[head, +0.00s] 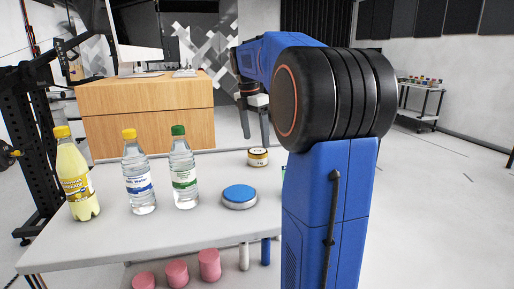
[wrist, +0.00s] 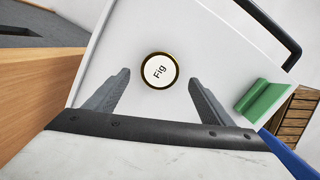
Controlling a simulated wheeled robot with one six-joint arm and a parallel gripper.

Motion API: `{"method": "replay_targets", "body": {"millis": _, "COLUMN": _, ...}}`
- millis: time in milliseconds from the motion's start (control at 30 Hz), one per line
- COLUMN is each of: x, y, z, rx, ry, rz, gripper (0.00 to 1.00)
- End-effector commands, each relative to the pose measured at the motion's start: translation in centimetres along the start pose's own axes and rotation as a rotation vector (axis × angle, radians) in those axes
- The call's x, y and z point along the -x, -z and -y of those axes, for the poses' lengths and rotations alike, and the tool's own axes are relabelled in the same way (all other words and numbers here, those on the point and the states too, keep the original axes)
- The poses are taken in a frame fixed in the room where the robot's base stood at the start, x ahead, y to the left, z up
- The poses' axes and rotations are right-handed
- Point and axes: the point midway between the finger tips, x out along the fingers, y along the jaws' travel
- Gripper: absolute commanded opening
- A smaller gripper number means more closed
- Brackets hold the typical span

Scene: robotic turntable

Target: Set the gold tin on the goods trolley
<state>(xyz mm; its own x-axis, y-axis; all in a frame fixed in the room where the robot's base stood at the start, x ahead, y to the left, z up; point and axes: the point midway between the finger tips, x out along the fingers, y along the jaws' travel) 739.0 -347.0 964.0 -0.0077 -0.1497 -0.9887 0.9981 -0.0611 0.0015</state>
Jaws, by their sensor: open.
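The gold tin (head: 258,156) is a short round tin with a gold rim, standing on the light table top (head: 110,232) towards its far right. In the wrist view the tin (wrist: 159,70) shows from above, with a white lid reading "Fig". My gripper (head: 256,136) is open and points down above the tin. In the wrist view its fingers lie to either side of the tin, with nothing held. A dark-framed trolley (head: 420,115) with several small goods on top stands far off at the right and looks like the goods trolley.
Three bottles, a yellow one (head: 77,175), a yellow-capped one (head: 139,175) and a green-capped one (head: 183,170), stand at the left. A blue-lidded tin (head: 239,196) is nearer. A wooden desk (head: 150,115) stands behind.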

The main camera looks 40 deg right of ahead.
Motion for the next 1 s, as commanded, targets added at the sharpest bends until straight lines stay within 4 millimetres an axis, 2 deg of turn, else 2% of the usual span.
{"method": "replay_targets", "body": {"millis": 33, "x": 1.1, "y": 0.0, "z": -0.1, "rx": 0.001, "ry": -0.003, "rz": 0.001, "gripper": 0.76}}
{"method": "replay_targets", "body": {"millis": 200, "x": 3.7, "y": 0.0, "z": -0.1, "rx": 0.001, "ry": -0.002, "rz": 0.001, "gripper": 0.76}}
{"method": "replay_targets", "body": {"millis": 400, "x": 5.3, "y": 0.0, "z": 0.0, "rx": 0.001, "ry": 0.000, "rz": 0.000, "gripper": 0.76}}
{"method": "replay_targets", "body": {"millis": 1000, "x": 5.6, "y": 0.0, "z": 0.0, "rx": 0.000, "ry": 0.001, "rz": 0.000, "gripper": 0.76}}
